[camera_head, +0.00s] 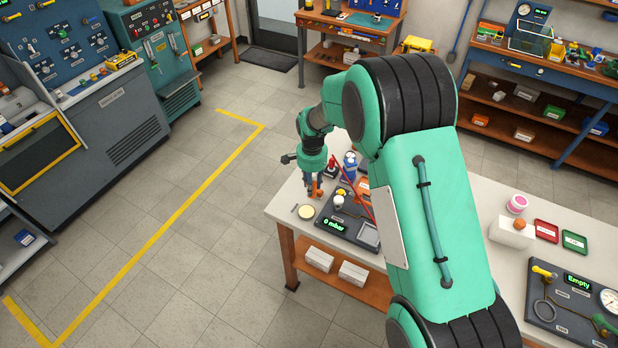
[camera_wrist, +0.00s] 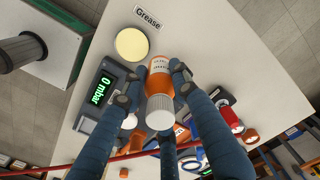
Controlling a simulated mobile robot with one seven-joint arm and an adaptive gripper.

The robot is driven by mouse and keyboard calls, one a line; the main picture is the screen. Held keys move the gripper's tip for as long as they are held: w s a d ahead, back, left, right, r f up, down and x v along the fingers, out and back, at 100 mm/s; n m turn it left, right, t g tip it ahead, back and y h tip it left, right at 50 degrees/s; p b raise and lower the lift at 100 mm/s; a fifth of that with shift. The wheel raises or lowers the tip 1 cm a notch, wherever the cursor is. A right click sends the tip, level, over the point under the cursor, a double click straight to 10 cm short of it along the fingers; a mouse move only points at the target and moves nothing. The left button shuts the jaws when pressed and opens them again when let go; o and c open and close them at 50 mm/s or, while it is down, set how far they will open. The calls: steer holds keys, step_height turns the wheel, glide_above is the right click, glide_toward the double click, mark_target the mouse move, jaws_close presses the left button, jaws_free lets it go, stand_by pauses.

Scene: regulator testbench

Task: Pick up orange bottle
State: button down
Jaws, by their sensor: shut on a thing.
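The orange bottle (camera_wrist: 160,82) with a white ribbed cap (camera_wrist: 160,112) sits between the fingers of my gripper (camera_wrist: 154,84) in the wrist view. The fingers are shut on it from both sides, and a third finger lies behind the cap. In the head view, my gripper (camera_head: 313,184) points down at the left end of the white workbench, with a bit of the orange bottle (camera_head: 316,191) showing at its tips. Whether the bottle touches the bench top cannot be told.
A pale round disc (camera_head: 306,212) lies beside the bottle, near a "Grease" label (camera_wrist: 148,17). A dark panel reading "0 mbar" (camera_head: 334,225) is close by. The bench's left edge is near.

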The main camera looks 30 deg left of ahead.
mark_target(314, 191)
steer(key=shift+s+d+r, duration=0.2)
steer(key=shift+s+d, duration=0.9)
steer(key=shift+s, duration=0.15)
